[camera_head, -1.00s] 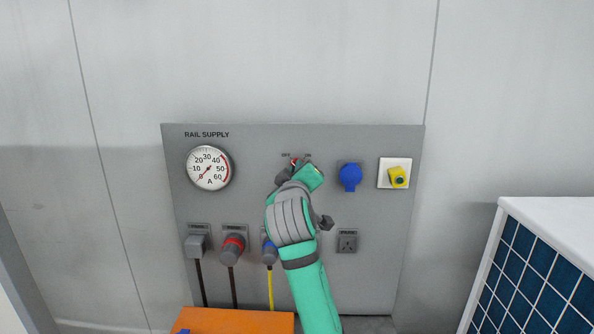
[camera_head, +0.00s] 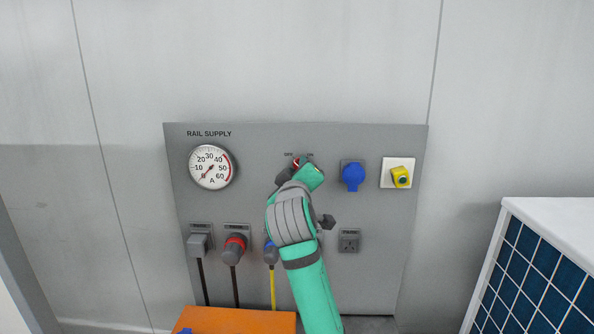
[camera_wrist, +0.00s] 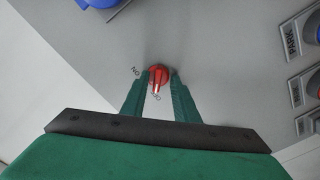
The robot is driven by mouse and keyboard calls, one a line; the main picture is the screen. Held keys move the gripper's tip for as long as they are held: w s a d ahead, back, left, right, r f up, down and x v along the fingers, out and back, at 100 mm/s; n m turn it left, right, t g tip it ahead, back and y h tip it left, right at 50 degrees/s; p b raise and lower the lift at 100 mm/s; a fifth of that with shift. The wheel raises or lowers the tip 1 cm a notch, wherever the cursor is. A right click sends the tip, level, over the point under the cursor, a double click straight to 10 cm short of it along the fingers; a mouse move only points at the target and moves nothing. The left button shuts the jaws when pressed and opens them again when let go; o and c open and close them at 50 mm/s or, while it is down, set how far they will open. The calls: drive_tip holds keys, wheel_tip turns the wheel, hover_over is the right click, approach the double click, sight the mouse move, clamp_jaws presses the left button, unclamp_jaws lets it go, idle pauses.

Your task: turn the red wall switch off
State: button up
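The red switch (camera_wrist: 158,75) is a round rotary knob on the grey wall panel, with ON and OFF labels beside it. In the wrist view it sits between the tips of my gripper's (camera_wrist: 160,82) two green fingers, one on each side. The fingers are apart by about the knob's width; whether they press on it I cannot tell. In the head view, a bit of the red switch (camera_head: 296,163) shows past my gripper (camera_head: 303,169), which hides most of it. The knob's exact setting is not clear.
The panel (camera_head: 370,270) carries a gauge (camera_head: 210,167), a blue socket cover (camera_head: 353,176), a yellow switch (camera_head: 401,177) and several plugs with cables below. An orange surface (camera_head: 240,320) is low in front. A white-topped, blue-tiled block (camera_head: 545,265) stands at right.

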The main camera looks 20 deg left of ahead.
drive_tip(key=v, duration=1)
drive_tip(key=shift+s+d, duration=0.2)
drive_tip(key=shift+s, duration=0.1)
drive_tip(key=shift+w+f, duration=0.1)
